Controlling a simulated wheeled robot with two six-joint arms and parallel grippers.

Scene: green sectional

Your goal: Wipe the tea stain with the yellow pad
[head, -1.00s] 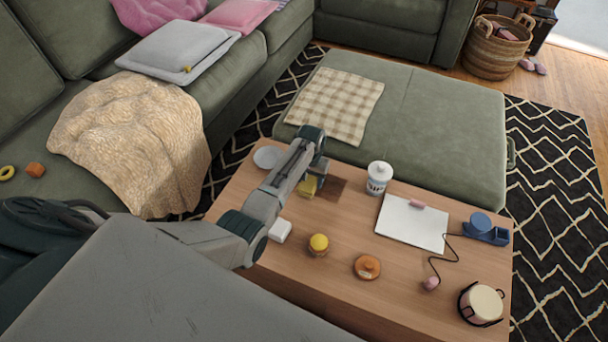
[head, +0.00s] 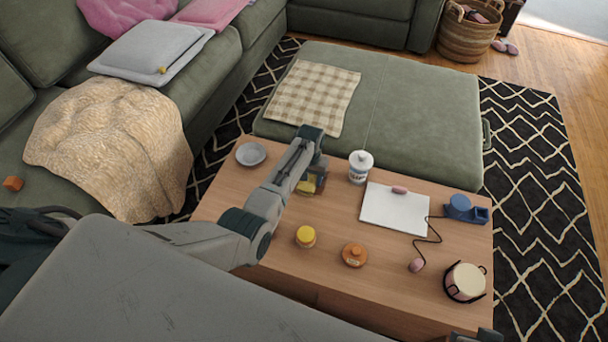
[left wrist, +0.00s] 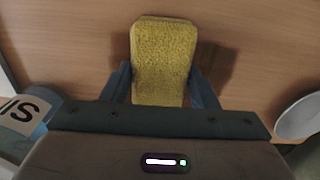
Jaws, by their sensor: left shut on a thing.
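The yellow pad (left wrist: 164,62) is held between the two fingers of my left gripper (left wrist: 164,88) in the left wrist view. In the head view the pad (head: 307,187) shows beneath my left gripper (head: 313,180), low over the wooden coffee table (head: 385,265). I cannot tell if the pad touches the wood. A darker brown patch (left wrist: 211,66) shows beside the pad in the wrist view; I cannot tell whether it is the tea stain or shadow. In the head view the arm and pad hide most of that area.
A white canister (head: 360,168) stands right of the pad, and a grey saucer (head: 251,154) lies left. A white board (head: 394,209), a yellow-topped jar (head: 306,236), an orange lidded pot (head: 355,255), a blue holder (head: 466,210) and a cream candle (head: 465,282) are also on the table.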

